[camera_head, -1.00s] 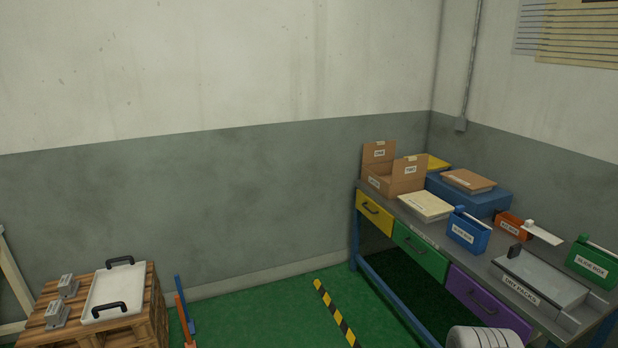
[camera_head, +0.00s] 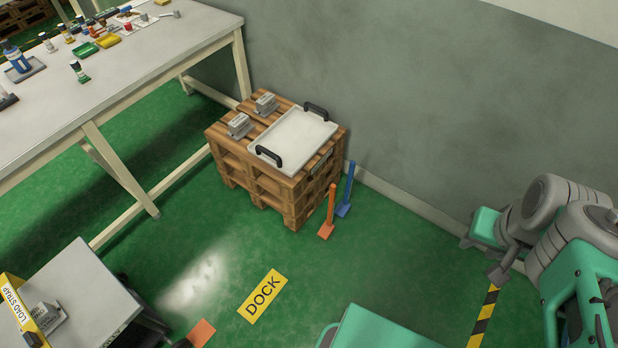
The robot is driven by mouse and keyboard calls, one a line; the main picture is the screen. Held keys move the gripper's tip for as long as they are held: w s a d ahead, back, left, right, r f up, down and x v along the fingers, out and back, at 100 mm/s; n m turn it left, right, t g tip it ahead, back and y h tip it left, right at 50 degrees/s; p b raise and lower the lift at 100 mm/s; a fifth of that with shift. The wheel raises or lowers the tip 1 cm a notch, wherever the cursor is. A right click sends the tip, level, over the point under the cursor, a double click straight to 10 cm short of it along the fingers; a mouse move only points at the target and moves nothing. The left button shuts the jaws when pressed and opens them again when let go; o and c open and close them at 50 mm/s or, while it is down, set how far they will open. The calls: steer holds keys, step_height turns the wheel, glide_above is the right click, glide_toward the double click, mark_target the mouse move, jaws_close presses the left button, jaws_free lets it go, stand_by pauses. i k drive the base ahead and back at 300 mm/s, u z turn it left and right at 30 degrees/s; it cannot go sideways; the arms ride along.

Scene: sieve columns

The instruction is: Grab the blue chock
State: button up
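The blue chock (camera_head: 344,209) is on the green floor just right of the wooden pallet stack, near the grey wall. It has a small base and a tall, thin upright handle. A similar orange chock (camera_head: 326,231) stands beside it, to the left and nearer. My arm is folded at the right edge of the view. What looks like my gripper (camera_head: 482,257) is at the arm's left end, well right of the blue chock and apart from it. Its fingers are too unclear to tell open from shut.
The pallet stack (camera_head: 284,190) carries a white tray (camera_head: 296,138) with black handles and two grey blocks. A long table (camera_head: 100,70) with small items stands at upper left. A grey cart top (camera_head: 85,290) is at lower left.

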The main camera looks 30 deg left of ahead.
mark_target(344, 206)
steer(key=u, duration=0.9)
steer(key=i, duration=1.6)
steer(key=u, duration=0.8)
